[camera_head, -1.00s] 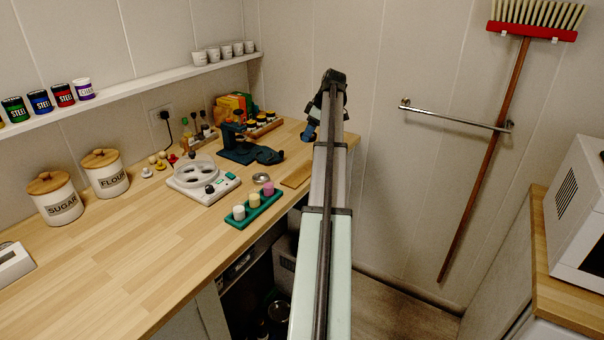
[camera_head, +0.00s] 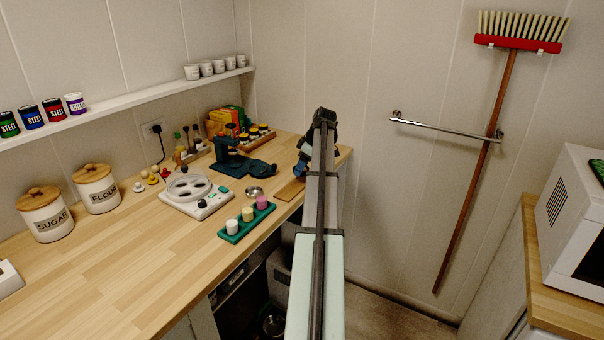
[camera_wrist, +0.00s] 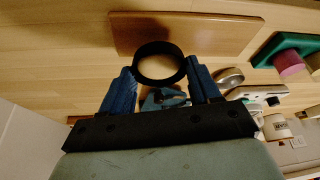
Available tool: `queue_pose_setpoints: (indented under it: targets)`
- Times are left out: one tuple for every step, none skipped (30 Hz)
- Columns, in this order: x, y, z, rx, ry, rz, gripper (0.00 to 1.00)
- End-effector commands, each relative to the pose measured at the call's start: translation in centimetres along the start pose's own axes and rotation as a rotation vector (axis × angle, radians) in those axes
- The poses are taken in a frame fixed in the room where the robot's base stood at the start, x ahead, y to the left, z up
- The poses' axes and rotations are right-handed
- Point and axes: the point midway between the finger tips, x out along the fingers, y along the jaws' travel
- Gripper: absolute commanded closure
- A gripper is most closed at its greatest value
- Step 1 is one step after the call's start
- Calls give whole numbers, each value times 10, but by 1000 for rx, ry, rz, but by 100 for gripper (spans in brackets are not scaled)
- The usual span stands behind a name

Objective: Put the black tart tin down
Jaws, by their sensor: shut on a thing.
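The black tart tin (camera_wrist: 137,72) shows in the wrist view as a dark ring, with the counter seen through its middle. My gripper (camera_wrist: 160,80) is shut on it, with one blue finger on each side. In the head view my gripper (camera_head: 304,158) is over the far right end of the wooden counter (camera_head: 120,240), partly behind my arm. The tin cannot be made out in the head view. The wrist view shows bare counter and a brown wooden board (camera_wrist: 190,35) beyond the tin. How far the tin is above the counter is hard to tell.
The board also shows in the head view (camera_head: 290,190). Left of it are a small metal tin (camera_head: 254,191), a green tray (camera_head: 232,235) with coloured cylinders, a white device (camera_head: 197,200) and a dark blue device (camera_head: 240,165). The front left counter is clear.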

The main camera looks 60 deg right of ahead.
Motion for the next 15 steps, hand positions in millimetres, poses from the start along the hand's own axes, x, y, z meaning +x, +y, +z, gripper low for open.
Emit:
queue_pose_setpoints:
  targets:
    - [5, -1, 2, 0, 0, 0, 67]
    - [9, -1, 4, 0, 0, 0, 67]
    - [14, -1, 6, 0, 0, -1, 67]
    - [18, -1, 8, 0, 0, -2, 67]
    - [21, -1, 9, 0, -1, -2, 67]
    - [25, -1, 10, 0, -1, -2, 67]
    - [27, -1, 11, -1, 0, -1, 67]
    - [28, 0, 12, -1, 0, 0, 67]
    - [28, 0, 12, -1, 0, 0, 67]
    - [28, 0, 12, -1, 0, 1, 67]
    - [28, 0, 12, -1, 0, 1, 67]
    - [28, 0, 12, -1, 0, 1, 67]
    - [28, 0, 12, -1, 0, 1, 67]
    - [28, 0, 12, -1, 0, 1, 67]
    - [28, 0, 12, -1, 0, 0, 67]
